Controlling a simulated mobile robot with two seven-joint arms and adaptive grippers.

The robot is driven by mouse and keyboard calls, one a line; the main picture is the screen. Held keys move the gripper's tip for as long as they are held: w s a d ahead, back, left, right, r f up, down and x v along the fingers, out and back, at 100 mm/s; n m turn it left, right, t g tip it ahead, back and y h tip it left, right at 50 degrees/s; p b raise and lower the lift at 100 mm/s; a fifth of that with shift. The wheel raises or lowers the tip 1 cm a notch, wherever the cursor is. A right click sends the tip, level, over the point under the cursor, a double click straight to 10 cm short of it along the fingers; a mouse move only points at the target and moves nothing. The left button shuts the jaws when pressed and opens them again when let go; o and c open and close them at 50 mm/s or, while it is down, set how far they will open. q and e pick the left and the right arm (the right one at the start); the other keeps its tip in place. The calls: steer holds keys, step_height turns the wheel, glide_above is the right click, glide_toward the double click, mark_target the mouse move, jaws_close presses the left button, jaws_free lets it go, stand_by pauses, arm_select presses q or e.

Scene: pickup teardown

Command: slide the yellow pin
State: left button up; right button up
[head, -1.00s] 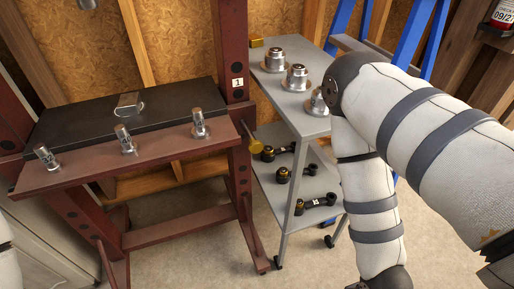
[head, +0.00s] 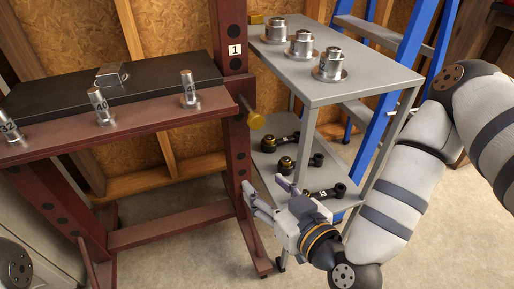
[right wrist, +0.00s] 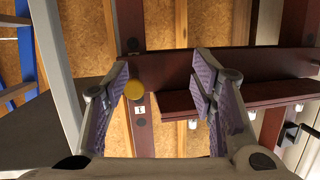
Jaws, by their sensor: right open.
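The yellow pin (head: 257,121) shows as a round yellow head on a short shaft, sticking out of the right upright (head: 235,90) of the dark red frame, below a white label marked 1. In the right wrist view the yellow pin (right wrist: 135,90) appears as a yellow disc between the fingers, closer to the left one. My right gripper (head: 262,190) is open and empty, below the pin and apart from it; its spread fingers also show in the right wrist view (right wrist: 160,76). My left gripper is out of view.
A grey cart (head: 345,85) stands right of the frame, with several metal cylinders on top and black tools on its lower shelf. A blue ladder (head: 400,110) is behind it. The red frame's bench (head: 150,122) holds several numbered metal cylinders.

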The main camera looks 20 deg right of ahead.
mark_target(257, 122)
steer(key=w+d+r+m+t+h, duration=0.1)
steer(key=w+d+r+t+h, duration=0.15)
steer(key=r, duration=0.25)
steer(key=shift+t+y, duration=0.25)
steer(key=w, duration=0.8)
steer(key=w+b, duration=0.1)
steer(key=w, duration=0.3)
steer(key=shift+w+d+r, duration=0.1)
steer(key=shift+w+r, duration=0.2)
steer(key=shift+r, duration=0.05)
jaws_close()
